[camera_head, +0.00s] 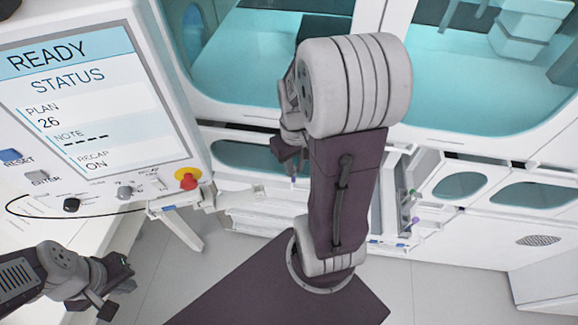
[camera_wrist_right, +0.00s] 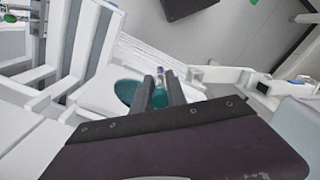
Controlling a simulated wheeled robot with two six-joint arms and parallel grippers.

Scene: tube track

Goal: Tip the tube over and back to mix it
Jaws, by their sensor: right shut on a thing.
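My right gripper (camera_head: 290,160) is in the middle of the head view, partly hidden behind my own right arm, in front of the white machine. In the right wrist view its two fingers (camera_wrist_right: 167,92) are shut on a small tube (camera_wrist_right: 160,97) with teal contents and a pale purplish end. In the head view only a small purplish bit of the tube (camera_head: 293,180) shows below the fingers. I cannot tell its exact tilt. My left gripper (camera_head: 122,287) is at the lower left, its fingers apart and empty, away from the tube.
A panel reading READY (camera_head: 85,95) stands at the left, with a red knob (camera_head: 187,179) at its lower corner. White racks (camera_head: 262,210) line the machine's front. A rail with small coloured-capped items (camera_head: 408,205) is right of my arm. The floor (camera_head: 165,270) between is clear.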

